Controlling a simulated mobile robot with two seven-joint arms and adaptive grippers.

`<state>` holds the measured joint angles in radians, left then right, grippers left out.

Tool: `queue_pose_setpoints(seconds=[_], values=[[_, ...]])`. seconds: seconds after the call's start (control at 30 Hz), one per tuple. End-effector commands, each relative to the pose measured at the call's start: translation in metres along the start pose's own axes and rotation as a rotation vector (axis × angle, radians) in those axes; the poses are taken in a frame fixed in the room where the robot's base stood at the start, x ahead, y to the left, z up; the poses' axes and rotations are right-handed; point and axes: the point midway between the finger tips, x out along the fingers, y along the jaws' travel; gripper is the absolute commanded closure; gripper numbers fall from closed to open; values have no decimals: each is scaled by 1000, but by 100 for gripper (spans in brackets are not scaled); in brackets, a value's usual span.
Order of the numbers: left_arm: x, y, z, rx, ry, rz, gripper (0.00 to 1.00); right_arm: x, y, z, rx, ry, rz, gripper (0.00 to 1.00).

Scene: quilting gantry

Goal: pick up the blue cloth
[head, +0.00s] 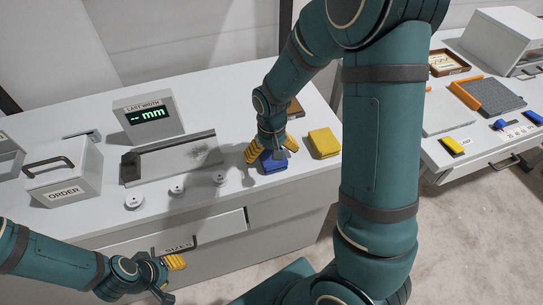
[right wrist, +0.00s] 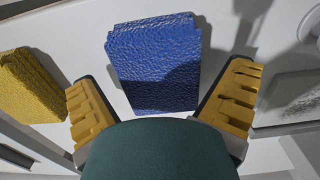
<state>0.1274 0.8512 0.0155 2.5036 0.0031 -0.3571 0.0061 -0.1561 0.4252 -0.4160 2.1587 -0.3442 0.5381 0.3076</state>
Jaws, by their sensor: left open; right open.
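The blue cloth (head: 272,162) is a folded stack lying on the white bench top, partly hidden under my right gripper in the head view. In the right wrist view the blue cloth (right wrist: 155,62) lies between the open fingers, with a shadow over part of it. My right gripper (head: 268,150) is open above the cloth, and its yellow fingers (right wrist: 158,95) do not visibly close on anything. My left gripper (head: 171,276) is open and empty in front of the bench, near the drawer labelled SIZES (head: 180,243).
A yellow cloth (head: 324,142) lies right of the blue one. A grey tray (head: 150,170), small white round pieces (head: 176,188), an ORDER box (head: 66,170) and a display (head: 148,114) stand on the left. Another bench (head: 440,150) stands at the right.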

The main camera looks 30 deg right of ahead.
Motion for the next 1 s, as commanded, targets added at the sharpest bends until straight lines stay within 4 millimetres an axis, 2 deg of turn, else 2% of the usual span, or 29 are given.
queue_pose_setpoints(seconds=[0.07, 0.17, 0.2, 0.23, 0.5, 0.63, 1.0], values=[[0, 0, 0, 0, 0, 0, 53, 0, 0, 0, 0, 0, 0, 0], [0, 0, 0, 0, 0, 0, 53, 0, 0, 0, 0, 0, 0, 32], [0, 0, 0, 0, 0, 0, 53, 0, 0, 0, 0, 0, 0, 46], [0, 0, 0, 0, 0, 0, 53, -1, 0, 0, 0, 0, 0, 52], [0, 0, 0, 0, 1, 0, 53, -1, 0, 0, 0, 0, 0, 52], [-2, 1, -1, -1, 2, 0, 53, -9, 0, -1, 0, 2, -1, 52], [-16, 6, -7, -4, 15, -2, 53, -76, 0, -1, 0, 4, -2, 52]])
